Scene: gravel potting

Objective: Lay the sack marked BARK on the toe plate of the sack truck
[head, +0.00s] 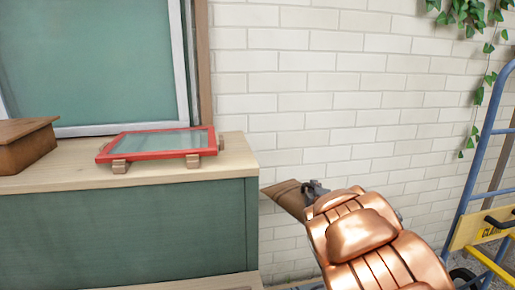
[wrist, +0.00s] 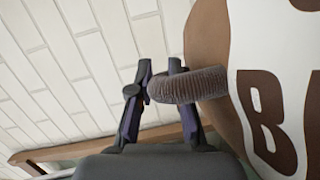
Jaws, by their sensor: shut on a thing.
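My gripper (wrist: 160,72) is shut on the ribbed grey-brown handle (wrist: 205,84) of a brown sack (wrist: 207,40). The sack's white label (wrist: 245,60) shows a large brown B and parts of other letters; the rest is cut off. In the head view, part of the brown sack (head: 286,198) shows beside my gripper (head: 314,188), held in the air right of the green counter. My copper arm hides part of it. The blue sack truck (head: 478,165) stands upright at the right edge, partly cut off. Its toe plate is not visible.
A counter (head: 130,225) with a pale wooden top stands at left. A red-framed glass panel (head: 160,143) and a brown wooden box (head: 25,145) are on it. A white brick wall (head: 320,100) is behind; ivy (head: 470,15) hangs at upper right.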

